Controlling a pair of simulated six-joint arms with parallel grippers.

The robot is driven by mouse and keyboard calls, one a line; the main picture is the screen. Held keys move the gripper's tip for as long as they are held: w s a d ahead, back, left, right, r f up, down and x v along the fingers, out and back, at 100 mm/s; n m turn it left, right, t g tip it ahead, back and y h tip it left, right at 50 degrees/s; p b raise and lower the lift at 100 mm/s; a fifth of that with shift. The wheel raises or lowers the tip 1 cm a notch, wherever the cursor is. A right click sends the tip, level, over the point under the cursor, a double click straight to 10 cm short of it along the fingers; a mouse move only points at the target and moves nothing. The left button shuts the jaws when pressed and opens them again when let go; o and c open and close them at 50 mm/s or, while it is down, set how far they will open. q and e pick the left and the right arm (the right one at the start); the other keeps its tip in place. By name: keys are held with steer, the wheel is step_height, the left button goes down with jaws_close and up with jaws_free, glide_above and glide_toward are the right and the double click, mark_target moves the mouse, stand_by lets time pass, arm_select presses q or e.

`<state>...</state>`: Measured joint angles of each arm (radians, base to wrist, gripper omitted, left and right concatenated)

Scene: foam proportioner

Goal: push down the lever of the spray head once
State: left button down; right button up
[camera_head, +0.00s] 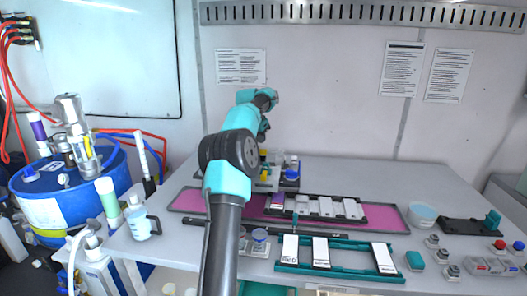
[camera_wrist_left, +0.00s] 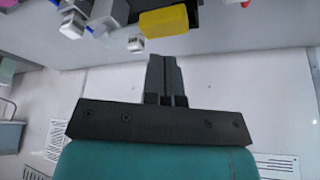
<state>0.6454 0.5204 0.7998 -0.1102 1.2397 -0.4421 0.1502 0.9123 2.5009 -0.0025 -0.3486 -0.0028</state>
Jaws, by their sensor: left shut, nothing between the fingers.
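My left gripper (camera_head: 263,138) is at the back of the table, small and partly hidden by my own arm. In the left wrist view its two dark fingers (camera_wrist_left: 166,62) are shut together and empty. A yellow object (camera_wrist_left: 163,21) lies just beyond the fingertips in that view, apart from them as far as I can tell. A white bottle with a pump-like head (camera_head: 92,243) stands at the lower left in the head view, away from my left gripper. I cannot clearly tell whether this is the spray head, and its lever cannot be made out. My right gripper is not in view.
A rack of small containers (camera_head: 291,174) stands below the left gripper. A pink mat (camera_head: 385,217) and teal rack (camera_head: 345,271) lie in front. A blue drum (camera_head: 45,213) stands left, beside a white jug (camera_head: 141,224). The back-right tabletop (camera_head: 365,175) is clear.

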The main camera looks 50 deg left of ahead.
arm_select(q)
steer(key=shift+r, duration=1.2)
stand_by(0.8)
